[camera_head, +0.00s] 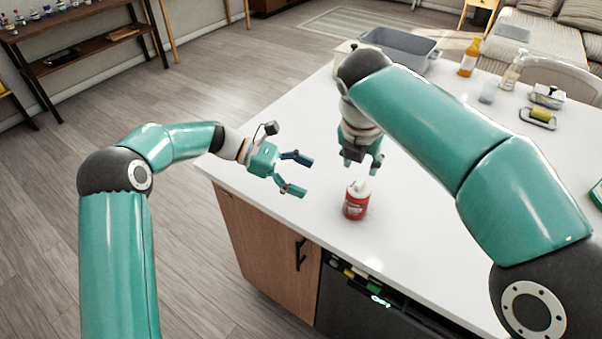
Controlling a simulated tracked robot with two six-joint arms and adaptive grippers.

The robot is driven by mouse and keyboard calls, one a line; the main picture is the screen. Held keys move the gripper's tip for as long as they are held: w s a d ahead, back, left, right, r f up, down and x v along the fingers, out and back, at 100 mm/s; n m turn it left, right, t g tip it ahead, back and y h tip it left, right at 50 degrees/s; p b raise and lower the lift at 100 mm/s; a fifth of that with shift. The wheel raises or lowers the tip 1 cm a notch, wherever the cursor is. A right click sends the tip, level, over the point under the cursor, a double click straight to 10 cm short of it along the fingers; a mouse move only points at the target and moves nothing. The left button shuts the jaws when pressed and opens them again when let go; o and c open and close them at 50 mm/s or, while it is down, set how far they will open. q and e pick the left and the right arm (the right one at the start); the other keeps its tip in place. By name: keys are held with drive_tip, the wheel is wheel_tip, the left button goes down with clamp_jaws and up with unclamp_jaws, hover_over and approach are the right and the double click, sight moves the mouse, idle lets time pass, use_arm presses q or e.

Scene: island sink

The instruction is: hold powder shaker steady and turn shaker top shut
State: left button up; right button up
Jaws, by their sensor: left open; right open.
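The powder shaker (355,205) is a small red container with a white top (359,186). It stands upright on the white counter near the front edge. My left gripper (299,174) is open and empty, to the left of the shaker and apart from it, with its fingers pointing right towards it. My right gripper (362,166) is open and points down just above and behind the shaker top. A small gap seems to lie between its fingertips and the top. Whether the top is open or shut is too small to tell.
The white counter (420,230) is clear around the shaker. At the back stand a grey basin (400,47), an orange bottle (469,58), a clear bottle (511,73), a glass (488,92) and a sponge on a holder (540,114). A dishwasher (350,305) is below the front edge.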

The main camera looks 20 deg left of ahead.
sight(355, 199)
use_arm(q)
drive_tip(key=x, duration=1.3)
drive_tip(key=shift+d+f, duration=0.2)
drive_tip(key=shift+d, duration=0.1)
